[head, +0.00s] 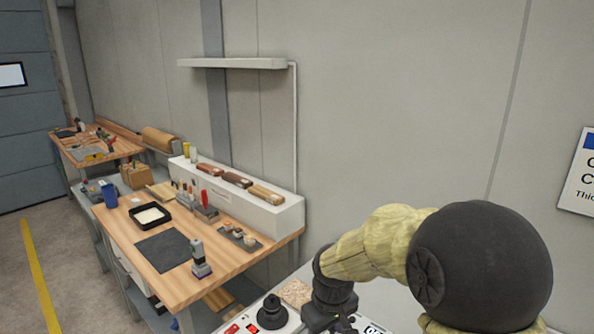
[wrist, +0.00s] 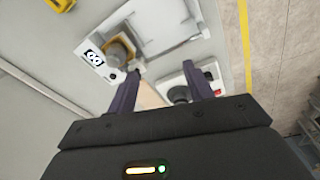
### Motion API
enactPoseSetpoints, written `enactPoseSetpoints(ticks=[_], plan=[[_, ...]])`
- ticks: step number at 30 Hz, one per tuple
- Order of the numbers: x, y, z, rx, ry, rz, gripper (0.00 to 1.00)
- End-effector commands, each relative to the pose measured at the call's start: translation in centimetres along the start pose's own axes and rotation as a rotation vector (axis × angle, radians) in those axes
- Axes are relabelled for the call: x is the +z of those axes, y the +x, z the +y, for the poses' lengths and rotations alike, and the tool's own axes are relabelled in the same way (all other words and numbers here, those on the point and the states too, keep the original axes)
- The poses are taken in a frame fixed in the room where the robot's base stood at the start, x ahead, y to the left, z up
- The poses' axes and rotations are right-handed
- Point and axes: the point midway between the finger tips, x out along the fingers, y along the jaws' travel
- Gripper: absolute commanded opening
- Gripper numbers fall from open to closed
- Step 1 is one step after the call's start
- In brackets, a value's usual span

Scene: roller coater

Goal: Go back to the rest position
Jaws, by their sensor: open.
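My gripper (wrist: 168,88) shows in the wrist view with its two dark fingers apart and nothing between them. Past the fingertips are a light machine surface (wrist: 60,58), a grey-framed part (wrist: 150,30) with a round brown knob (wrist: 119,53), and a white control box with a dark round knob (wrist: 180,93). In the head view my arm is bent at the lower right, and its dark wrist end is low beside the control box's black knob (head: 272,307). The fingertips are not clear in the head view.
A wooden workbench (head: 120,222) with a black tray (head: 150,215), a dark mat (head: 163,250) and several tools stands at the left. A white ledge (head: 240,195) runs along the wall, with a shelf (head: 232,63) above. Floor with a yellow line (head: 38,275) is open at far left.

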Motion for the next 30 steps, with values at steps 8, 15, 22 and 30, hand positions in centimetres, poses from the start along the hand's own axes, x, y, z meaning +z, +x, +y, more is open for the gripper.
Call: enactPoseSetpoints(ticks=[8,15,22,30], plan=[[10.7,-0.1,1.8,0.029,0.389,0.066,0.52],[14.6,0.1,1.7,0.036,0.544,0.097,0.52],[14.6,0.2,1.7,0.035,0.543,0.096,0.52],[14.5,0.2,1.7,0.035,0.541,0.096,0.52]])
